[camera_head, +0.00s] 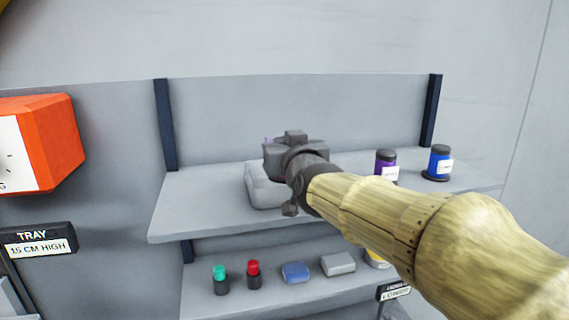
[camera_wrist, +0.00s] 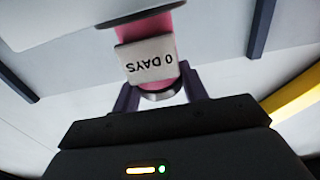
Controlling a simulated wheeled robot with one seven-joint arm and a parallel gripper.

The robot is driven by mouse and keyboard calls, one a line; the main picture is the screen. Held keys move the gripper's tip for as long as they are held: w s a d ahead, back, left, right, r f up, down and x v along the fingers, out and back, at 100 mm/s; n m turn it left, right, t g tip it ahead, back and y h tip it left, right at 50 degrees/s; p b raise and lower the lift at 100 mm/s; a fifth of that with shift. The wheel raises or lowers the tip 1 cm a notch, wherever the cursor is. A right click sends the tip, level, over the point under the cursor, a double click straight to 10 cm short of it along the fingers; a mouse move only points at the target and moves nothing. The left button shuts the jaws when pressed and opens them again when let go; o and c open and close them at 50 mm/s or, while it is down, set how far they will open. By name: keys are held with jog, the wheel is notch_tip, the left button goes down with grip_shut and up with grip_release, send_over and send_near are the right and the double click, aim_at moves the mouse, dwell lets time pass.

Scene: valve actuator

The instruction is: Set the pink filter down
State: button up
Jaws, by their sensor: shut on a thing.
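The pink filter (camera_wrist: 178,22) is in my gripper (camera_wrist: 160,92) in the wrist view, with a white label reading "0 DAYS" upside down. My gripper's dark fingers are shut on its near end, and a grey disc-like shape is at its far end. In the head view my gripper (camera_head: 283,146) is above the upper shelf (camera_head: 200,208), over a pale grey block. The filter is hidden there behind my gripper and arm. I cannot tell whether the filter touches anything.
The pale block (camera_head: 264,192) lies on the upper shelf. A purple canister (camera_head: 386,160) and a blue canister (camera_head: 440,160) stand to its right. Several small items, including a red-capped one (camera_head: 253,270), are on the lower shelf. An orange box (camera_head: 62,138) is at left. The upper shelf's left end is clear.

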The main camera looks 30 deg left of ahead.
jog(key=shift+f+p, duration=0.6)
jog(key=shift+f, duration=1.45)
jog(key=o, duration=1)
jog(key=shift+f, duration=0.1)
jog(key=shift+o, duration=0.2)
jog(key=shift+s+d+b, duration=0.3)
jog(key=shift+s+b, duration=0.1)
jog(key=shift+b, duration=0.05)
jog(key=b+v, duration=0.4)
jog(key=v, duration=0.7)
